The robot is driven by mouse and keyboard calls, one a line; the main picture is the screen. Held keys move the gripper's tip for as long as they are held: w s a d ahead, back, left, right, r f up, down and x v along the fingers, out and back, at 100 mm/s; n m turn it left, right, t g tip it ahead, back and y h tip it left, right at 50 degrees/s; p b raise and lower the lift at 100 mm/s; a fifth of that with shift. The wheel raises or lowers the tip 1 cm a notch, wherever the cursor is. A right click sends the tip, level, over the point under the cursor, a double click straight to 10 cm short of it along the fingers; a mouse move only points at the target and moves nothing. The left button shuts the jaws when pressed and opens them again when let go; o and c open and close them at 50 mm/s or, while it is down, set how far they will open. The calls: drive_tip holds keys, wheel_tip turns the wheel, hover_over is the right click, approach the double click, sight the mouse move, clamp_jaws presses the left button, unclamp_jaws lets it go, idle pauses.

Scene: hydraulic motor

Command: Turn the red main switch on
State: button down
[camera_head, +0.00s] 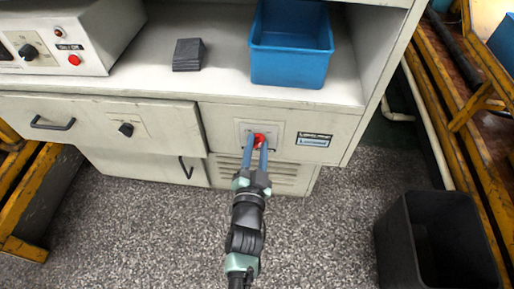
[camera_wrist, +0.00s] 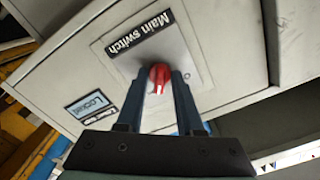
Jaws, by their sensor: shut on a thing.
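The red main switch (camera_head: 259,140) is on a pale square plate on the front panel of the grey cabinet. In the wrist view, the red switch knob (camera_wrist: 159,78) sits below the "Main switch" label (camera_wrist: 139,33), which appears upside down. My gripper (camera_head: 257,146) reaches the panel from the front, with its two blue fingers on either side of the knob. In the wrist view, my gripper (camera_wrist: 160,84) is shut on the knob. The fingertips hide the knob's sides, and I cannot tell its exact setting.
A blue bin (camera_head: 291,60) and a dark block (camera_head: 188,54) sit on the shelf above. A control box (camera_head: 70,35) stands at the upper left. A drawer (camera_head: 100,122) is left of the switch. A black bin (camera_head: 437,235) stands on the floor at right.

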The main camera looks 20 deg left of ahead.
drive_tip(key=shift+m, duration=1.1)
drive_tip(key=c, duration=0.9)
unclamp_jaws()
drive_tip(key=shift+o, duration=0.2)
drive_tip(key=shift+s, duration=0.1)
drive_tip(key=p+v, duration=0.1)
drive_tip(key=v, duration=1.1)
drive_tip(key=shift+s, duration=0.4)
drive_tip(key=shift+d, duration=0.15)
